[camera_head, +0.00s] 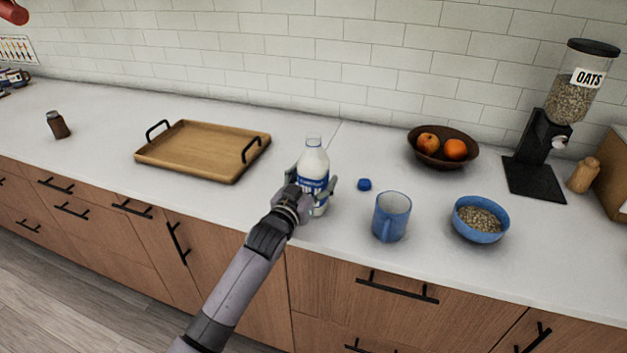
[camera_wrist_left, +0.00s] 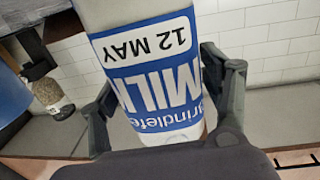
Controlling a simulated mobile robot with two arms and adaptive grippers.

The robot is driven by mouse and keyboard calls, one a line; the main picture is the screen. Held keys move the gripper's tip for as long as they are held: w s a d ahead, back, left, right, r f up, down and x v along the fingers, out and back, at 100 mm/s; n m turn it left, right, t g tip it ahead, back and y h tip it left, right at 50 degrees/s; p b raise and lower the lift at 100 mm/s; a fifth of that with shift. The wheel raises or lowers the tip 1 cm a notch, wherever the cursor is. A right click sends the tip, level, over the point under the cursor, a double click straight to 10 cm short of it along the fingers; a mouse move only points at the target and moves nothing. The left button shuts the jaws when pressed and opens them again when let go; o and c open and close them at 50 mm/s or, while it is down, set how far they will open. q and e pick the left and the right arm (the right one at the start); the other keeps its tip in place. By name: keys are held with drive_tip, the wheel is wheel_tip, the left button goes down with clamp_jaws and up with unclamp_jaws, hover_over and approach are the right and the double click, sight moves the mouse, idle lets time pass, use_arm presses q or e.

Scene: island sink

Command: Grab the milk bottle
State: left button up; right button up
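The milk bottle (camera_head: 314,163) is white with a blue label. It stands upright on the counter, with no cap visible on its neck, in the middle of the head view. My left gripper (camera_head: 312,186) is at its lower half, one finger on each side. In the left wrist view, the bottle (camera_wrist_left: 150,70) fills the space between the fingers of my left gripper (camera_wrist_left: 160,95), its label upside down. The fingers are at or very near its sides; I cannot tell whether they press on it. My right gripper is not in view.
A fruit bowl (camera_head: 443,160) and an oats dispenser (camera_head: 540,150) stand behind. A wooden tray (camera_head: 190,165) lies to the left.

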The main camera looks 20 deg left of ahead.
use_arm(q)
drive_tip(key=c, duration=0.9)
drive_tip(key=shift+r, duration=0.1)
